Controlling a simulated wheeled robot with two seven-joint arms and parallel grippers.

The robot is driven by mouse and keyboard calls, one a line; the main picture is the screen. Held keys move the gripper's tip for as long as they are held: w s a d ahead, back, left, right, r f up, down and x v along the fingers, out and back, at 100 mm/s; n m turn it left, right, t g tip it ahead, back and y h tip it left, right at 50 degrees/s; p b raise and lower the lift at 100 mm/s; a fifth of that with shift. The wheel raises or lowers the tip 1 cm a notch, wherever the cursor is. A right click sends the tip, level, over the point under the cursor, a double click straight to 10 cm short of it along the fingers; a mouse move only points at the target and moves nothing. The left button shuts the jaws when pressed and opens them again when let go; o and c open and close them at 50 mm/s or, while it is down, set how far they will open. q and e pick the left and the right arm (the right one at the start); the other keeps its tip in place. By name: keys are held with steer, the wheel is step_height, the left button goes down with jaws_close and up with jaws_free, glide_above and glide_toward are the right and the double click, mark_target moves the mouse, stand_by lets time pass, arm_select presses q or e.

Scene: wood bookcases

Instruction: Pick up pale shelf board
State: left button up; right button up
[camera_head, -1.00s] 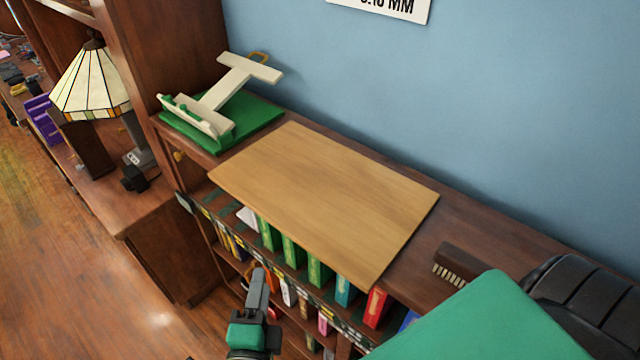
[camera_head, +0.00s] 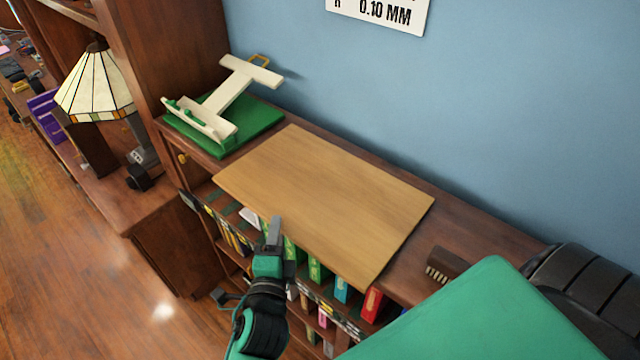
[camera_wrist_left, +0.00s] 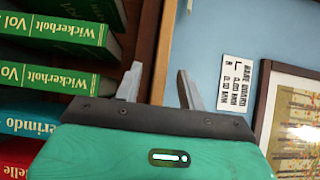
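The pale shelf board (camera_head: 325,195) lies flat on top of the low dark bookcase, its front edge jutting out over the books. My left gripper (camera_head: 275,232) is at the board's front edge, left of its middle. In the left wrist view its two fingers (camera_wrist_left: 160,88) are apart, so it is open. A wooden edge (camera_wrist_left: 166,50) that looks like the board's runs up the picture ahead of the gap between the fingers. I cannot tell whether the fingers touch it. My right gripper is not in view.
A cream stand (camera_head: 232,95) on a green base (camera_head: 260,125) is left of the board. Books (camera_wrist_left: 60,55) fill the shelves below. A blue wall (camera_head: 480,120) stands close behind. A lamp (camera_head: 95,85) is at far left.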

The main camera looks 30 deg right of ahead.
arm_select(q)
steer(key=shift+x, duration=1)
jaws_close()
steer(key=shift+f, duration=0.1)
stand_by(0.5)
steer(key=shift+r, duration=0.2)
